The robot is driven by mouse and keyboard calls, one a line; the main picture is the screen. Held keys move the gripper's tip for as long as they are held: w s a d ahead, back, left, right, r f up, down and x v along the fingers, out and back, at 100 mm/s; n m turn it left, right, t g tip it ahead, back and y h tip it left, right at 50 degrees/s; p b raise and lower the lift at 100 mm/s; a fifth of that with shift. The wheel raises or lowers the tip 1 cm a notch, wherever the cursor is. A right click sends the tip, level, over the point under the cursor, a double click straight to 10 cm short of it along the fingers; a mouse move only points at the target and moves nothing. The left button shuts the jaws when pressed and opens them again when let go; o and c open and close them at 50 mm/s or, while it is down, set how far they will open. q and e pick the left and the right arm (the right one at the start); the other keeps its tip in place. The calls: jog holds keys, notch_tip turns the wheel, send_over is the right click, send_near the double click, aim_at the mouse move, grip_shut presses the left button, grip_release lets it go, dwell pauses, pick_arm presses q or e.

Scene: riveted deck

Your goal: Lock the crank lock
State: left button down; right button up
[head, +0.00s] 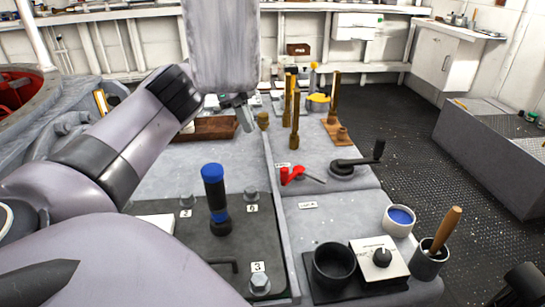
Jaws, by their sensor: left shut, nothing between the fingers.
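The black crank (345,168) lies on the grey deck bench right of centre. Its arm reaches right to an upright black handle (379,150). A red lever-like part (292,176) with a thin rod sits just left of it; I cannot tell whether it belongs to the crank lock. My left gripper (244,118) points down above the bench, up and left of the crank and apart from it. It is shut and empty. The pale hand hides part of the back of the bench. My right gripper does not show.
A blue-topped black handle (215,200) stands upright on a dark plate among bolts. A raised divider runs left of the crank. Tall brass-coloured rods (295,115) stand behind it. A black cup (334,265), a knob box (379,262) and a blue-filled cup (400,219) stand in front.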

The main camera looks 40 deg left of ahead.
pick_arm(q)
jog(key=shift+f, duration=0.15)
jog(key=d+f, duration=0.2)
jog(key=f, duration=0.1)
jog(key=w+d+f+b, duration=0.1)
jog(key=d+f, duration=0.1)
jog(key=f, duration=0.1)
jog(key=d+f, duration=0.2)
jog(key=f, duration=0.1)
jog(key=shift+w+d, duration=0.2)
jog(key=shift+w, duration=0.2)
jog(key=shift+w+d, duration=0.15)
jog(key=shift+d, duration=0.35)
